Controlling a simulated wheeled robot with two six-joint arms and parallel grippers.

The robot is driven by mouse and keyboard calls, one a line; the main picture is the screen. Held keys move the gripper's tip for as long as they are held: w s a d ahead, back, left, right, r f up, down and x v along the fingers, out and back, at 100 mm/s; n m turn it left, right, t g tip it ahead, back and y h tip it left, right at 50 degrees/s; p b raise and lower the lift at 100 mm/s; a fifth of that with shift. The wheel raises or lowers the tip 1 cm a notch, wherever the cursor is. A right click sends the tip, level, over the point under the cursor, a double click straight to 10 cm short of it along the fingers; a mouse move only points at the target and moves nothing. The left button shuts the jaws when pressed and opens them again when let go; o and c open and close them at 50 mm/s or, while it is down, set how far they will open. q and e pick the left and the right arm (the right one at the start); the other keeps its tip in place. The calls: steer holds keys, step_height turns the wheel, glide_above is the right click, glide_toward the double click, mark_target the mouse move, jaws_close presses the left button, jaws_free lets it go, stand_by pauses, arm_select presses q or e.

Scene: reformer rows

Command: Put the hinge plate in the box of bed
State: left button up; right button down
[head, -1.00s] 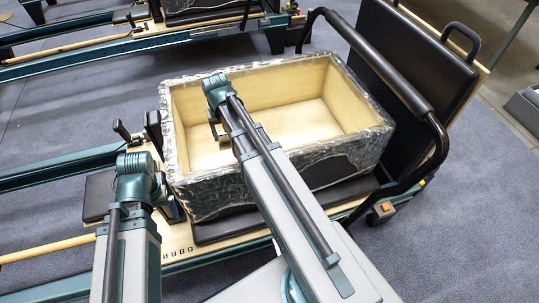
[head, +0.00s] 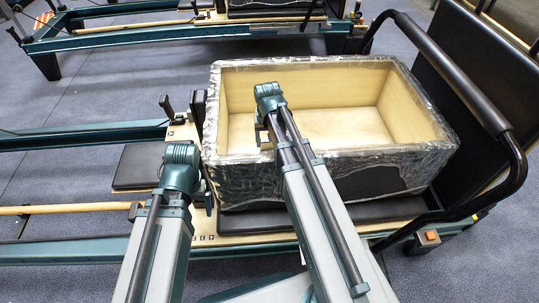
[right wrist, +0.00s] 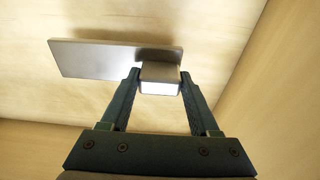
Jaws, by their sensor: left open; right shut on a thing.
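The box (head: 435,150) has a pale wooden inside and a dark, shiny wrapped outside. It sits on the bed of the reformer, its top open. My right gripper (head: 263,136) is inside the box opening near its left front part in the head view. In the right wrist view, my right gripper (right wrist: 160,82) is shut on the block-like part of the hinge plate (right wrist: 100,58), a flat grey metal plate. The plate is over the pale box floor; I cannot tell whether it touches. My left gripper (head: 207,194) is open and empty, outside the box's left front corner, partly hidden by its arm.
A black padded board (head: 480,75) and a curved black bar (head: 450,75) stand right of the box. A dark pad (head: 139,166) lies to the left. Another reformer (head: 180,35) stands behind. Box walls surround my right gripper; the box floor to its right is clear.

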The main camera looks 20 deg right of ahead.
mark_target(267, 149)
steer(key=shift+f+b, duration=1.9)
steer(key=shift+f, duration=0.35)
steer(key=shift+r, duration=0.1)
steer(key=c, duration=0.6)
jaws_free()
steer(key=o, duration=0.5)
steer(key=r+p, duration=0.4)
steer(key=s+r+p, duration=0.1)
steer(key=r+p, duration=0.7)
steer(key=shift+s+a, duration=0.2)
